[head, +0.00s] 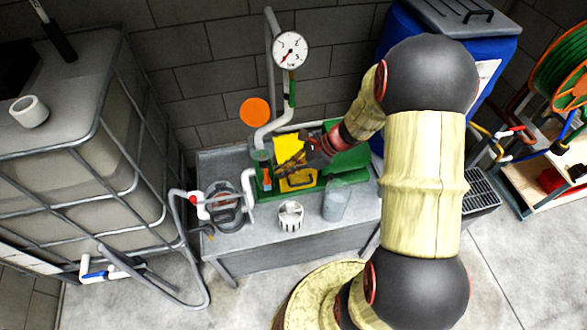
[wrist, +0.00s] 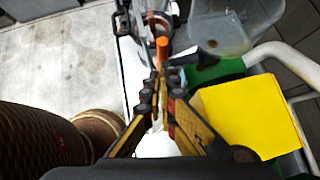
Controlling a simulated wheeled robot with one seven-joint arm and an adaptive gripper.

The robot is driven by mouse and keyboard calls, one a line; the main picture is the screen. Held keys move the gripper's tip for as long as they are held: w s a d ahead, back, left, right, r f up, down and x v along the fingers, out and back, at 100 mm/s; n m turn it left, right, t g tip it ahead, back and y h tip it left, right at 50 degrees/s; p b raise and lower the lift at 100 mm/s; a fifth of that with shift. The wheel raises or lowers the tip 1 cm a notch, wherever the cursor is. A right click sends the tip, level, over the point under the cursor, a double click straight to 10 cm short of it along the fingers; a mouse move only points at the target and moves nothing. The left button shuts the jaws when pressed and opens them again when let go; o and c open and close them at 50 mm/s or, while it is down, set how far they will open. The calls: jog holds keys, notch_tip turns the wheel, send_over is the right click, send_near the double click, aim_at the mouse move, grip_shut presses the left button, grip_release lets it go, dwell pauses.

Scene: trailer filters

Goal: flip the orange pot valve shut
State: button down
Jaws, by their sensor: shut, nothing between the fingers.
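The orange valve handle (head: 267,178) stands at the left end of the green tray, over the grey bench. In the wrist view the orange handle (wrist: 162,48) shows upright just beyond my fingertips. My gripper (head: 279,165) reaches in from the right, above the tray. In the wrist view my gripper (wrist: 160,76) has its fingertips together with nothing between them. I cannot tell whether they touch the handle. The valve body under the handle is mostly hidden. A clear-sided pot (head: 224,208) stands to the left, with white pipe next to it.
The green tray (head: 262,196) holds yellow items; a yellow sheet (wrist: 250,112) is right of my fingers. A white cup (head: 290,216) and a clear container (head: 336,204) stand in front on the grey bench (head: 265,245). A gauge pipe (head: 272,75) rises behind. A caged tank (head: 65,130) is left.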

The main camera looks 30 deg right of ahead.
jog(key=shift+w+a+f, duration=0.2)
jog(key=shift+a+f, duration=0.25)
jog(key=shift+r, duration=0.1)
jog(key=shift+r+p, duration=0.1)
jog(key=shift+p, duration=0.2)
jog(key=shift+a+h, duration=0.1)
jog(key=shift+h, duration=0.2)
